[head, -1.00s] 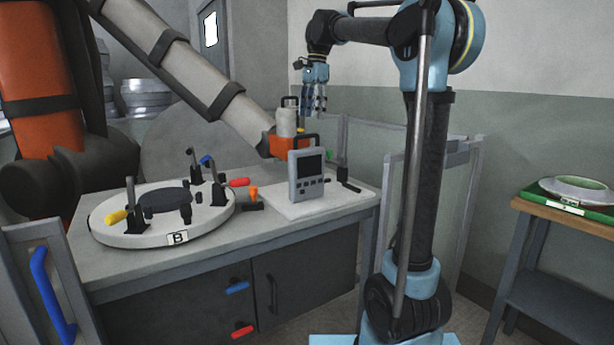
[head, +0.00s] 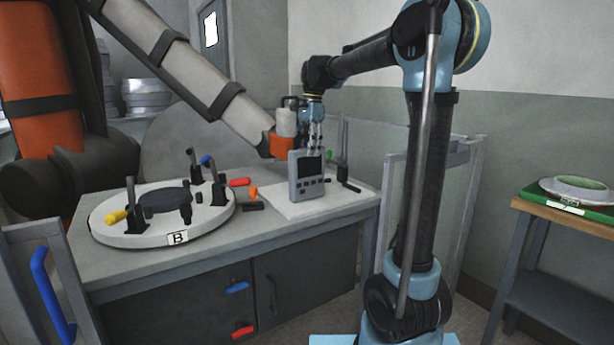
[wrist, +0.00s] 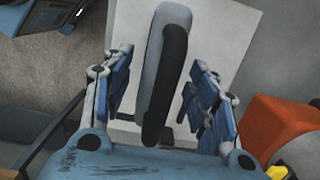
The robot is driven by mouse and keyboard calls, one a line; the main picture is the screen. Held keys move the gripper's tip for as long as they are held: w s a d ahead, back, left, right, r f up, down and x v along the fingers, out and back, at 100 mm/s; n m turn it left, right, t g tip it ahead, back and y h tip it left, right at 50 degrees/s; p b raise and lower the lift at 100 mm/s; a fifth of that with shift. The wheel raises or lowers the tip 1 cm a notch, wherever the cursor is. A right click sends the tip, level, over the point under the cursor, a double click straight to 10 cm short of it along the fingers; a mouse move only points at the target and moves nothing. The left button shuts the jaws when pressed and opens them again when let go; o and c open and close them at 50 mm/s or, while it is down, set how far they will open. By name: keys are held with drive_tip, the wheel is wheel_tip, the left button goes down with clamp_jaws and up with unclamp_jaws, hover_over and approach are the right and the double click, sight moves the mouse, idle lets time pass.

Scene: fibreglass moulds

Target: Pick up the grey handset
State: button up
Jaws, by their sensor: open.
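The grey handset (head: 307,178) stands upright on a white sheet on the worktable, its dark screen and buttons facing the head camera. In the wrist view the handset (wrist: 172,28) is seen from above, with its black handle (wrist: 166,85) running between my fingers. My gripper (head: 313,137) points down at the top of the handset. In the wrist view my gripper (wrist: 163,85) is open, one blue finger on each side of the handle, with gaps visible on both sides. The handle is hidden behind the fingers in the head view.
A round white mould marked B (head: 215,217) with clamps fills the table's left side. The orange-tipped grey arm (head: 282,146) of another machine reaches close behind the handset. The white sheet (head: 272,201) has some free room at its left. A glass-panelled guard (head: 398,200) stands right of the table.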

drive_tip(key=shift+f, duration=0.85)
drive_tip(key=shift+s, duration=0.1)
clamp_jaws()
